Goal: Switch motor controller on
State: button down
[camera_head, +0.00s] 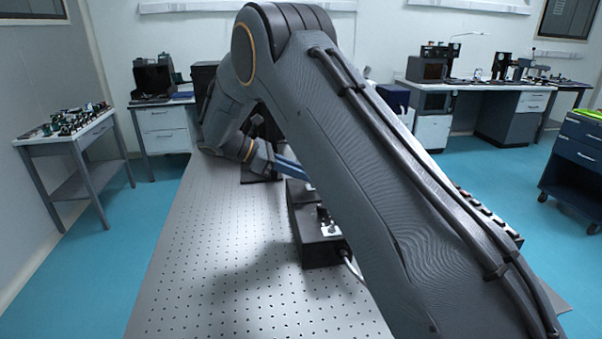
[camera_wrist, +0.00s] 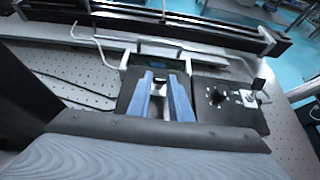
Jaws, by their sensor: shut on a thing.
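My gripper (camera_wrist: 162,80) reaches down over a black box (camera_wrist: 128,92) with a greenish display at its far edge in the wrist view. Its two blue fingers are close around a small dark part at the middle of this box, which they largely hide. I take this box as the motor controller, but no label is readable. In the head view, my arm hides most of it, and the blue fingers (camera_head: 288,166) show only in part.
A second black box (camera_wrist: 228,105) with a knob and small fittings stands just right; it also shows in the head view (camera_head: 320,252). A long dark rail (camera_wrist: 160,22) runs behind. Cables lie on the perforated table (camera_head: 215,250), whose left part is clear.

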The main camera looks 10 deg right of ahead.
jog(key=c, duration=1.6)
grip_release()
jog(key=shift+a, duration=0.1)
jog(key=b+v, duration=0.2)
jog(key=v, duration=0.5)
jog(key=shift+a+r, duration=0.2)
jog(key=shift+a, duration=0.1)
jog(key=shift+r, duration=0.15)
